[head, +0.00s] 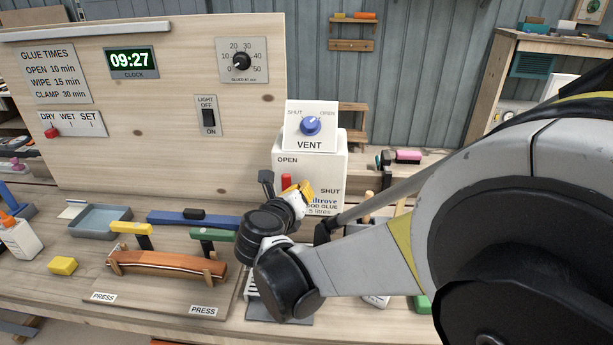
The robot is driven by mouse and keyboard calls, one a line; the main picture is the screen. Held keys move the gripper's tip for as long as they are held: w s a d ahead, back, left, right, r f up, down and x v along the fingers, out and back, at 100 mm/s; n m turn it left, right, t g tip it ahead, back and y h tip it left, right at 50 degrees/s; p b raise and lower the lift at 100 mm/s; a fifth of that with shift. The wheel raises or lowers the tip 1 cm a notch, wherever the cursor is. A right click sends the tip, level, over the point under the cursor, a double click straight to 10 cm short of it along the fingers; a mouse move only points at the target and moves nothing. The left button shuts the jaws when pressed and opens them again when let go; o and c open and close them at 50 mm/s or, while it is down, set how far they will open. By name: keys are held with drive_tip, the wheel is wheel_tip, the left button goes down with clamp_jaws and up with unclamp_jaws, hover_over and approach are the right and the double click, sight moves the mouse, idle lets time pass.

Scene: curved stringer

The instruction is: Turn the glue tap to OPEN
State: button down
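The white glue container (335,165) stands at the back of the bench, below the vent box. It bears the word OPEN at its upper left and SHUT at its lower right. A small red upright piece (286,181), which looks like the tap handle, shows between the two words. My gripper (301,190) is in front of the container, just right of and below the red piece, with yellow parts at its end. My wrist hides the container's lower front and the tap's body. I cannot tell whether the gripper touches the handle or how far its fingers are apart.
The vent box (310,127) with a blue knob sits on top. A curved wooden piece (168,263) with yellow and green clamps lies left of my wrist. A blue-grey tray (100,221), yellow block (63,265) and white bottle (19,238) are farther left. My arm covers the right.

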drive_tip(key=shift+a+r, duration=0.3)
drive_tip(key=shift+a, duration=0.1)
idle(0.4)
drive_tip(key=shift+s, duration=0.1)
